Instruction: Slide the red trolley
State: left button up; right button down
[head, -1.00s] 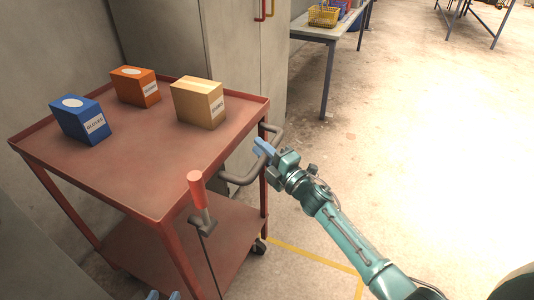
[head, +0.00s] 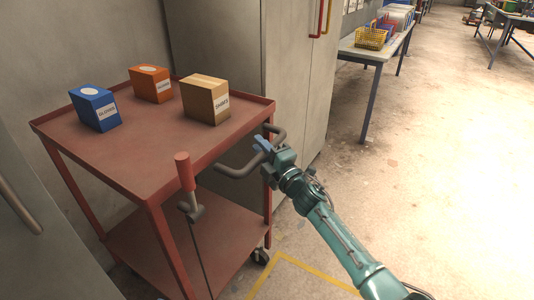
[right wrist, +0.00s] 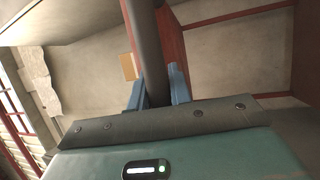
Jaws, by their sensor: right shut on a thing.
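The red trolley (head: 150,172) stands at the left, with a top tray, a lower shelf and a dark grey bar handle (head: 236,170) on its right side. An upright lever with a red grip (head: 185,172) is at its near corner. My right gripper (head: 263,144) is shut on the handle; in the right wrist view its blue fingers (right wrist: 158,88) sit on both sides of the bar. On the tray stand a blue box (head: 95,108), an orange box (head: 150,84) and a tan box (head: 205,100). My left gripper is not in view.
A tall grey cabinet (head: 298,90) stands behind the trolley, close to its far side. A yellow floor line (head: 315,268) runs near the trolley's wheel (head: 261,256). A bench (head: 374,48) with baskets is at the back. The floor at right is clear.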

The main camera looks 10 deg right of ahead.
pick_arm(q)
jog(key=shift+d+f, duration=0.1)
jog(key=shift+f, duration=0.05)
pick_arm(e)
jog(key=shift+a+r, duration=0.1)
jog(key=shift+r, duration=0.1)
jog(key=c, duration=1.6)
grip_release()
jog(key=shift+w+a, duration=0.1)
jog(key=shift+o, duration=0.5)
jog(key=shift+f, duration=0.15)
jog(key=shift+o, duration=1)
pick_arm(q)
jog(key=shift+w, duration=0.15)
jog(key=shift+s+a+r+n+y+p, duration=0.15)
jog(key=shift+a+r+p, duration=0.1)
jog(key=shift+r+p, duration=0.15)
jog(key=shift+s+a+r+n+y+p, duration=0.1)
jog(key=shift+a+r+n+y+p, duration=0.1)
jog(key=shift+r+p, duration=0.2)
pick_arm(e)
jog(key=v, duration=1.3)
